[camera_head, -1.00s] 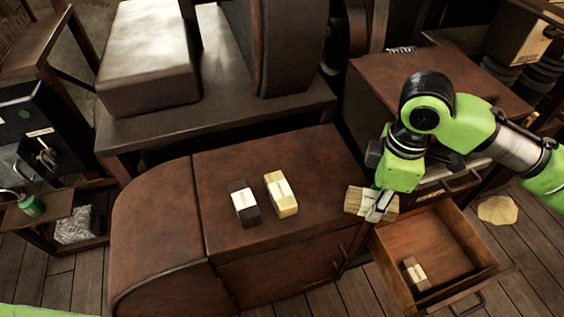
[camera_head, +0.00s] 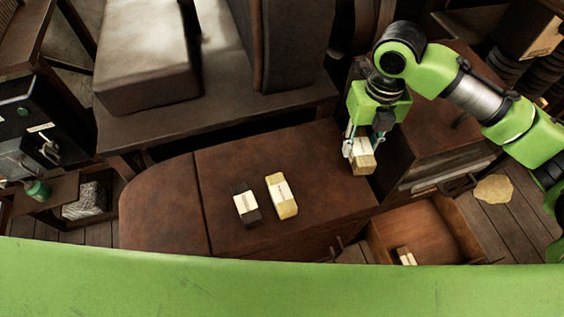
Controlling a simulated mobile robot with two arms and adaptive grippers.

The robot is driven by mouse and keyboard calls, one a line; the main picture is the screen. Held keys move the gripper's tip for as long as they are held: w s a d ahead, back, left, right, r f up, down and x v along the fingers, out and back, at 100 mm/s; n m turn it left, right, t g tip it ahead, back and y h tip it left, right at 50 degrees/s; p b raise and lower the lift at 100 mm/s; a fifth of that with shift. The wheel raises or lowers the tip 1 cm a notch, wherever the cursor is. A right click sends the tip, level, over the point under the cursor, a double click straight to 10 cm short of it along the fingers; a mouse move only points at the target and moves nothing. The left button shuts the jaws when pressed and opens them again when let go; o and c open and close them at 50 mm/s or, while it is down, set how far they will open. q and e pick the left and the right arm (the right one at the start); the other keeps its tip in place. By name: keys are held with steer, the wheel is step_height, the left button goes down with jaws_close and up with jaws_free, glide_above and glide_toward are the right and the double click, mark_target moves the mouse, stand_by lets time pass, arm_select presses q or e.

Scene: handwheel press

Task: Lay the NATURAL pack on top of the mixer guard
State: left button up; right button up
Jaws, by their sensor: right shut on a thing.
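My right gripper (camera_head: 364,147) is shut on a tan pack (camera_head: 361,164) with a pale label. It holds the pack over the right end of the brown mixer guard (camera_head: 300,155); I cannot tell whether the pack touches the top. The label is too small to read, so I cannot confirm NATURAL. A dark pack (camera_head: 246,204) and a yellow pack (camera_head: 282,196), both with pale labels, lie side by side on the guard's top, left of the held pack. My left gripper is not in view.
An open drawer (camera_head: 447,225) at the lower right holds another small pack (camera_head: 404,255). My green body part covers the bottom of the view. The guard's top is clear between the yellow pack and the held pack. A dark bench (camera_head: 215,118) stands behind.

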mark_target(347, 170)
steer(key=shift+w+r+n, duration=0.15)
steer(key=shift+w+n, duration=0.4)
steer(key=shift+n, duration=0.55)
step_height(347, 170, down, 9)
steer(key=p, duration=0.3)
steer(key=shift+s, duration=0.1)
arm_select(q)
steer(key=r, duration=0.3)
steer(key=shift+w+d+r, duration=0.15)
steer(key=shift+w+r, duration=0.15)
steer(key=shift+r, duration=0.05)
arm_select(e)
steer(key=shift+f, duration=0.5)
steer(key=o, duration=1.1)
steer(key=shift+f, duration=0.1)
